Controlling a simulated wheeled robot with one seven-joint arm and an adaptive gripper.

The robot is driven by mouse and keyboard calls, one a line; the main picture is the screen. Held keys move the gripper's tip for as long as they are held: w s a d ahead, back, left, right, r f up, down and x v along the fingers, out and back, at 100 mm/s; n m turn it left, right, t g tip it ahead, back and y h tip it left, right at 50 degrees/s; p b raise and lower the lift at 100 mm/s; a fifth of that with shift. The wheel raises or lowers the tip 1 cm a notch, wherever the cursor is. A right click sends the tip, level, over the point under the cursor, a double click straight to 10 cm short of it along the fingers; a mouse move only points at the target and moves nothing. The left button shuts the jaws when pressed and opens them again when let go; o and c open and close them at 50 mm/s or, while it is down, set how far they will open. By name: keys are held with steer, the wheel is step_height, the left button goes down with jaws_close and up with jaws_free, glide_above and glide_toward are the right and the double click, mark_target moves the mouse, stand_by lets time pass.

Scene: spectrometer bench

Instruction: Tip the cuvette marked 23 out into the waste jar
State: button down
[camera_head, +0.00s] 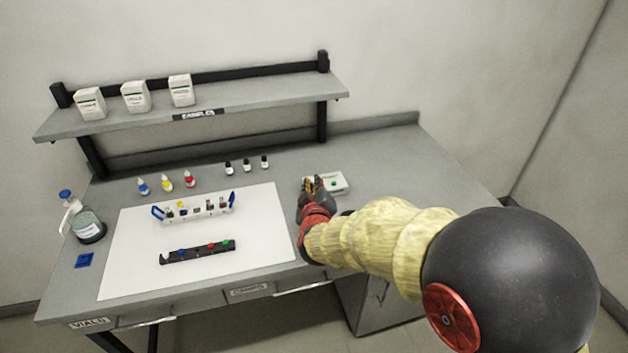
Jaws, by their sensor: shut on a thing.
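My gripper (314,184) is at the right of the bench, beside a small white device (336,183). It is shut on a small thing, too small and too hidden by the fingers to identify. A white rack with blue ends (194,209) holds several small cuvettes on the white mat. No number 23 can be read.
A black strip (198,252) with coloured caps lies on the white mat (130,275). Dropper bottles (167,184) and dark vials (247,165) stand behind the mat. A blue square (84,260) lies front left. A shelf (250,97) with white boxes (136,97) overhangs the back.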

steer(key=shift+f+n+t+h+p, duration=0.3)
steer(key=shift+n+t+h+p, duration=0.1)
steer(key=shift+n+p, duration=0.55)
steer(key=shift+f+n+t, duration=0.3)
steer(key=shift+f+n, duration=0.4)
steer(key=shift+n, duration=0.15)
steer(key=n+t, duration=0.1)
steer(key=n, duration=0.1)
steer(key=n+h, duration=0.1)
steer(key=n, duration=0.2)
steer(key=shift+f+t, duration=0.1)
steer(key=shift+t, duration=0.3)
steer(key=n+t, duration=0.1)
steer(key=n, duration=0.2)
steer(key=shift+n, duration=0.4)
steer(key=shift+r, duration=0.2)
